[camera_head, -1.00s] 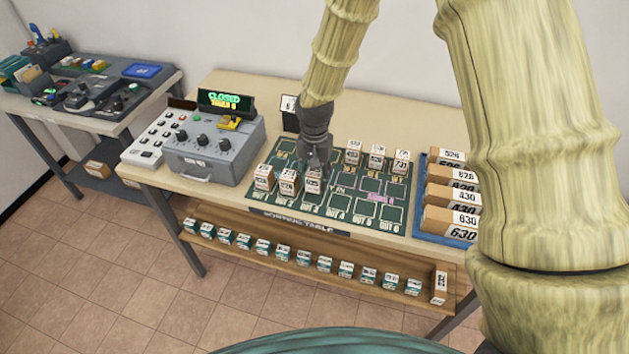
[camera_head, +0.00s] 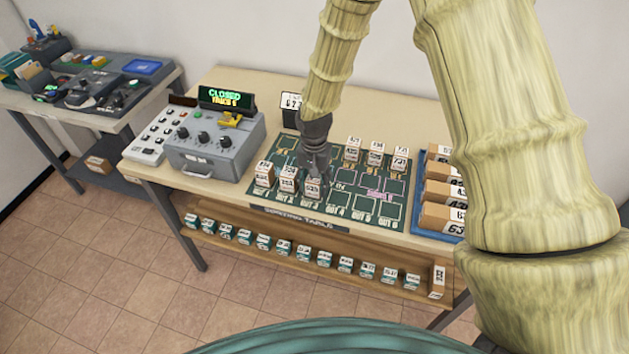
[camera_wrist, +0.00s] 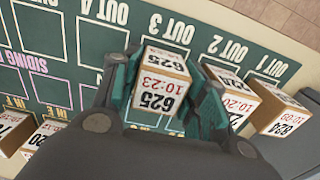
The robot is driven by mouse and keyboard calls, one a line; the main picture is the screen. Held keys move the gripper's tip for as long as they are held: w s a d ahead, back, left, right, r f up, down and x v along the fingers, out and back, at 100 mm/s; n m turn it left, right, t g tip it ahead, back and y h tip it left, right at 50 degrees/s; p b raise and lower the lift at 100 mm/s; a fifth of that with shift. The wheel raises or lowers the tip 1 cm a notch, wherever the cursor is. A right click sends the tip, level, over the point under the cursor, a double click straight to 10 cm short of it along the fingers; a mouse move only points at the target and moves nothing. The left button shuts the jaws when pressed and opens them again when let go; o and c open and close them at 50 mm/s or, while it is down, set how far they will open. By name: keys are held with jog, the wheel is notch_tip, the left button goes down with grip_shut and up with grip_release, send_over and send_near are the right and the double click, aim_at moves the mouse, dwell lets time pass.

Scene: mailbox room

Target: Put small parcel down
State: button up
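The small parcel, a box with a white label reading 625 and 10:23, stands in the front row of the green sorting mat (camera_head: 340,206), at the OUT 3 place. It shows in the head view (camera_head: 312,191) and between my fingers in the wrist view (camera_wrist: 162,82). My gripper (camera_head: 314,176) points down over it. In the wrist view my gripper's (camera_wrist: 170,92) teal finger pads lie against both sides of the parcel. The parcel looks upright and at mat level; its underside is hidden, so contact with the mat cannot be confirmed.
Two small parcels (camera_head: 264,180) (camera_head: 288,184) stand close beside it at OUT 1 and OUT 2. Several more (camera_head: 376,154) stand in the back row. A grey console (camera_head: 214,146) is left, and a blue tray (camera_head: 452,230) with larger boxes is right. OUT 4 to OUT 6 are empty.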

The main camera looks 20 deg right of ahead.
jog(key=shift+r, duration=0.25)
notch_tip(320, 180, up, 12)
jog(key=b, duration=0.3)
dwell(0.6)
